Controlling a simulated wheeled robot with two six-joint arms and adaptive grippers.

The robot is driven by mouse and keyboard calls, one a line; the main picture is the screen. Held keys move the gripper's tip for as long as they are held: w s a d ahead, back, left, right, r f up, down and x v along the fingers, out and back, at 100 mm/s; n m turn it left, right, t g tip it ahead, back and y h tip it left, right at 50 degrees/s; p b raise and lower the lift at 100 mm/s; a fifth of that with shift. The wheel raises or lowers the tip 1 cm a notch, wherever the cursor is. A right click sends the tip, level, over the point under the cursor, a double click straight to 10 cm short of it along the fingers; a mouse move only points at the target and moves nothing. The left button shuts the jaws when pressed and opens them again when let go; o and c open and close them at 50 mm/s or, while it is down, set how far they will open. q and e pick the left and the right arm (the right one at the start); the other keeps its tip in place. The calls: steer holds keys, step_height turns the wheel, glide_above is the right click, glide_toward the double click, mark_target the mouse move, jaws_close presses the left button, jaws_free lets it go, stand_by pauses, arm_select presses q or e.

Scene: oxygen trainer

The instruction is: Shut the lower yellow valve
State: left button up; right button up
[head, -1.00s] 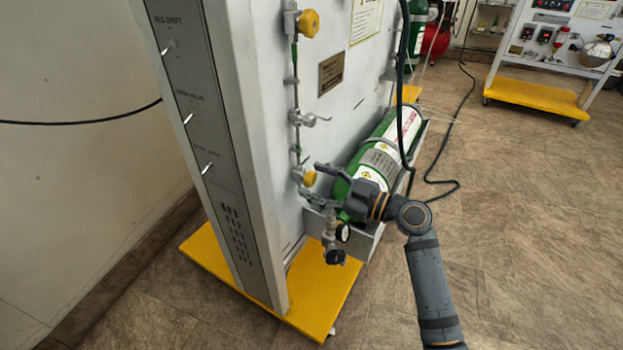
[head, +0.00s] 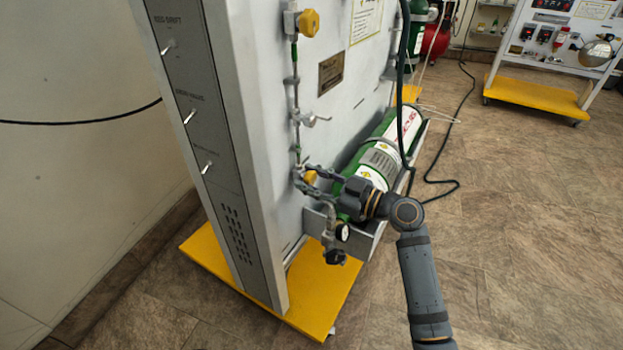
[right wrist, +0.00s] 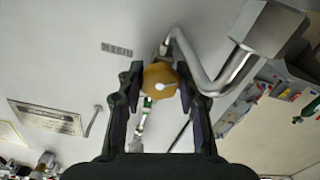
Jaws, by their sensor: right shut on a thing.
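The lower yellow valve (head: 310,177) is a small yellow knob on the pipe on the panel's face, low down. My right gripper (head: 309,172) is at the knob, its arm coming in from the lower right. In the right wrist view the yellow knob (right wrist: 160,82) sits between the two dark fingers of my right gripper (right wrist: 161,92), which are shut on its sides. In the head view the fingers hide part of the knob. The upper yellow valve (head: 308,22) is higher on the same pipe line. My left gripper is not in view.
A green cylinder (head: 380,157) lies in a grey tray behind my right gripper. A gauge (head: 342,232) hangs just below the gripper. The panel (head: 252,120) stands on a yellow base (head: 318,318). A dark hose hangs near the cylinder. Open floor lies to the right.

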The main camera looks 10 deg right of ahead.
steer(key=m, duration=0.2)
steer(key=shift+m+p, duration=0.35)
steer(key=shift+m, duration=0.05)
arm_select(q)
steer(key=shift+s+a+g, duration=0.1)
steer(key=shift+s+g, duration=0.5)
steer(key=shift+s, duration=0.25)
arm_select(e)
steer(key=shift+m, duration=1.2)
steer(key=o, duration=1.2)
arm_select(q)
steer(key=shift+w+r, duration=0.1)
arm_select(e)
steer(key=shift+d, duration=0.1)
steer(key=shift+v, duration=5.95)
